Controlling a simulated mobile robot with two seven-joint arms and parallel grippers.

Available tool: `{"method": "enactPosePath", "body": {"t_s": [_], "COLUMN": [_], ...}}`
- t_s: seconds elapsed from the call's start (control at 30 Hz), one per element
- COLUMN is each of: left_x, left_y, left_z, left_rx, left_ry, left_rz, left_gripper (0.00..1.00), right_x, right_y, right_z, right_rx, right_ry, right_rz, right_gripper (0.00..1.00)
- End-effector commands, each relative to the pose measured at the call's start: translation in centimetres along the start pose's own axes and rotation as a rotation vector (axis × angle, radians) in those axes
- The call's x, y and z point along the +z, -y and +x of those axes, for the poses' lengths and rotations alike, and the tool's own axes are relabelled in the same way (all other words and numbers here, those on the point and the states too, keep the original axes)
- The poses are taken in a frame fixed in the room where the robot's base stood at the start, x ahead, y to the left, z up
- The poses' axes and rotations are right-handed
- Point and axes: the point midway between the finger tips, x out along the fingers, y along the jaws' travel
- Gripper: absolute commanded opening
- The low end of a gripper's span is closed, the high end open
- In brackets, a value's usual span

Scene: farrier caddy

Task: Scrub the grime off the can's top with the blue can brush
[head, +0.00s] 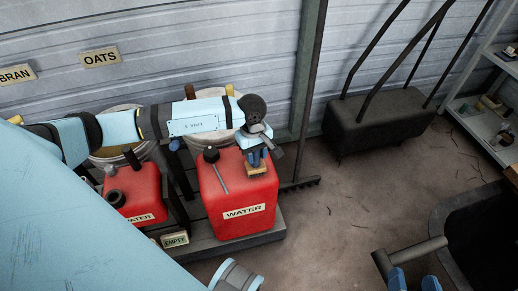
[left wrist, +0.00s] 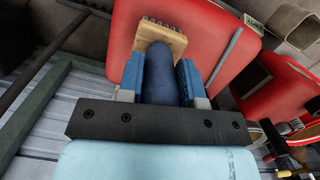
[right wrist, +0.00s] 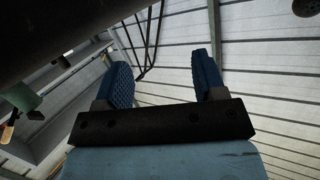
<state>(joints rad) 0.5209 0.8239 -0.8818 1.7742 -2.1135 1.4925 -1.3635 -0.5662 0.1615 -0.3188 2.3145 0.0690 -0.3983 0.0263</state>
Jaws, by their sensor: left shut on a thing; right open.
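The blue can brush has a blue handle (left wrist: 160,80) and a pale wooden head (left wrist: 158,38) with dark bristles. My left gripper (head: 258,157) is shut on the handle, with one finger on each side, and also shows in the left wrist view (left wrist: 160,85). The brush's wooden head (head: 257,169) is over the right part of the top of a red can (head: 228,196) labelled WATER. I cannot tell whether the bristles touch it. No grime is distinct; the gripper and brush hide part of the top. My right gripper (head: 413,281) is open and empty, far right of the can (right wrist: 165,80).
A second red can (head: 140,188) stands to the left, with an EMPTY sign (head: 175,240) between them. The cans stand on a low platform (head: 215,248). Buckets (head: 110,155) are behind. A dark cart (head: 375,120) and shelf (head: 483,125) stand right; floor between is mostly clear.

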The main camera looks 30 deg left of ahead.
Motion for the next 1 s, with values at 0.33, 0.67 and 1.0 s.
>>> {"method": "enactPosePath", "body": {"t_s": [0.33, 0.67, 1.0], "left_x": [0.1, -0.2, -0.4], "left_y": [-0.2, 1.1, 2.2], "left_z": [0.2, 0.0, -0.2], "left_rx": [-0.002, -0.003, -0.002], "left_ry": [0.001, -0.001, 0.0], "left_rz": [0.0, 0.0, 0.0], "left_gripper": [0.0, 0.0, 0.0], "right_x": [0.1, -0.2, -0.3], "right_y": [0.0, 0.0, 0.0], "right_z": [0.0, 0.0, -0.1], "right_rx": [0.0, 0.0, 0.0], "right_ry": [0.0, 0.0, 0.0], "right_rz": [0.0, 0.0, 0.0], "right_gripper": [0.64, 0.64, 0.64]}}
